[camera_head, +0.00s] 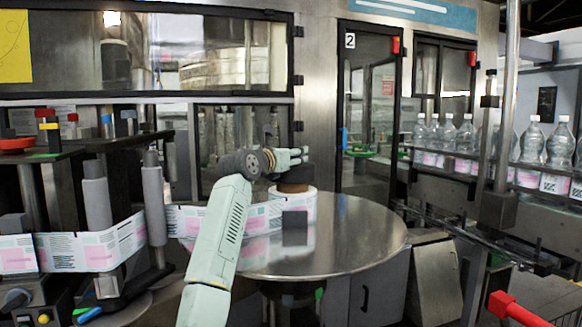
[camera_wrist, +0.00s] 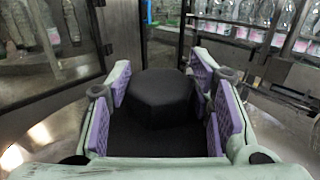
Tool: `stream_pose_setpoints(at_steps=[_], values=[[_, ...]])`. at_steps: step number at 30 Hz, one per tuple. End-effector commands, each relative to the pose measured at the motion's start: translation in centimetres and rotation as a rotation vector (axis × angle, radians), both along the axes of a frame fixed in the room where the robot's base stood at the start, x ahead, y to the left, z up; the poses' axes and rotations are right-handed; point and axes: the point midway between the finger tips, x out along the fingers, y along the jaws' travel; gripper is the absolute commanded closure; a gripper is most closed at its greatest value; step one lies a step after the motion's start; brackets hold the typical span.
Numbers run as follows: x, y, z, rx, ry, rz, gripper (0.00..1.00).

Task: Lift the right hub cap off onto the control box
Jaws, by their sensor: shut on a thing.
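The right hub cap (camera_wrist: 160,98) is a dark, many-sided block in the wrist view. In the head view it shows as a dark piece (camera_head: 296,174) above the right label reel (camera_head: 306,206), which stands on the round metal table. My gripper (camera_head: 301,155) is shut on the cap, with purple finger pads on both sides of it in the wrist view. I cannot tell whether the cap touches the reel core. A box with a knob and coloured buttons (camera_head: 22,303), apparently the control box, is at the lower left of the head view.
The round metal table (camera_head: 345,240) is bare to the right of the reel. Grey rollers (camera_head: 97,200) carry the label web at left. Bottles (camera_head: 530,145) line a conveyor at right.

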Motion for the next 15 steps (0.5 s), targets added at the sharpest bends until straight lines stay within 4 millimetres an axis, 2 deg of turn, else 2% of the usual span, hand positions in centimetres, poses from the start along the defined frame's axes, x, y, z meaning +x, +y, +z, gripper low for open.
stream_pose_setpoints(at_steps=[8, 15], values=[[-4.4, 1.0, 0.3, 0.003, -0.008, 0.001, 0.92], [-9.6, 2.0, 0.8, 0.002, -0.007, 0.002, 0.92]])
